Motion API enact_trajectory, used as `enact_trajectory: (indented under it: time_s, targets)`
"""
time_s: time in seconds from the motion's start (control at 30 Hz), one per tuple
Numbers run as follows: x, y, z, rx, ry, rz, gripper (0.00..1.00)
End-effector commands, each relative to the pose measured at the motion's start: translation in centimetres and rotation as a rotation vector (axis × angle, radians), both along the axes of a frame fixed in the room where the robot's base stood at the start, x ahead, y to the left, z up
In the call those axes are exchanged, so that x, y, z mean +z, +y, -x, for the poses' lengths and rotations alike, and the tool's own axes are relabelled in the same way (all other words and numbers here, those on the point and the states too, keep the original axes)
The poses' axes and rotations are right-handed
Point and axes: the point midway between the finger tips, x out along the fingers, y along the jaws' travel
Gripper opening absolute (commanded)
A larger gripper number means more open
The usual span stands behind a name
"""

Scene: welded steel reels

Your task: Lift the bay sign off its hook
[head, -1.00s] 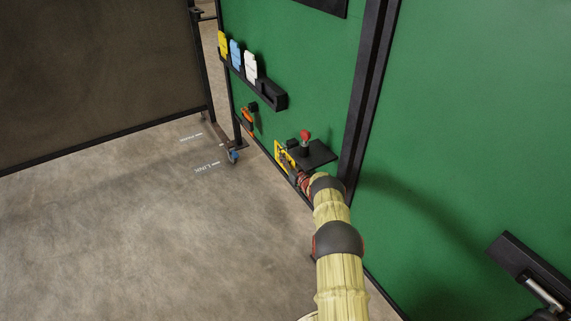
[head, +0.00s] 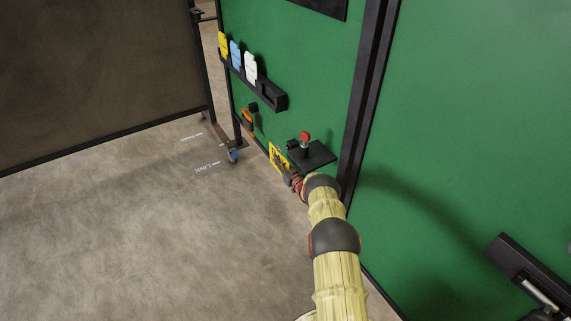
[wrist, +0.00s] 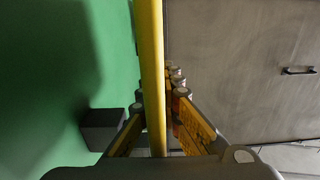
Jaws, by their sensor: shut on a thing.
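The bay sign (head: 279,157) is a yellow plate with black markings, low in front of the green panel in the head view. In the wrist view the sign (wrist: 151,60) is seen edge-on as a tall yellow strip, with a gap between it and the green panel. My gripper (wrist: 154,121) is shut on the sign, one finger on each side. In the head view my gripper (head: 287,172) is partly hidden by my wrist. A small dark block (head: 291,143), perhaps the hook, sits on the panel behind the sign, and they look apart.
A dark shelf (head: 317,155) with a red knob (head: 305,136) juts out right beside the sign. Above are a rack (head: 267,93) of coloured cards and an orange tool (head: 248,120). A dark block (wrist: 101,129) juts near my left finger. The floor (head: 150,240) at left is clear.

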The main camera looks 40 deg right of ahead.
Motion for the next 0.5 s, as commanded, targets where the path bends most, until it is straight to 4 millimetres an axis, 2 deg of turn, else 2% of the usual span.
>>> enact_trajectory:
  time_s: [0.5]
  targets:
    - [0.5, 1.7, -0.3, 0.0, -0.002, 0.0, 0.0]
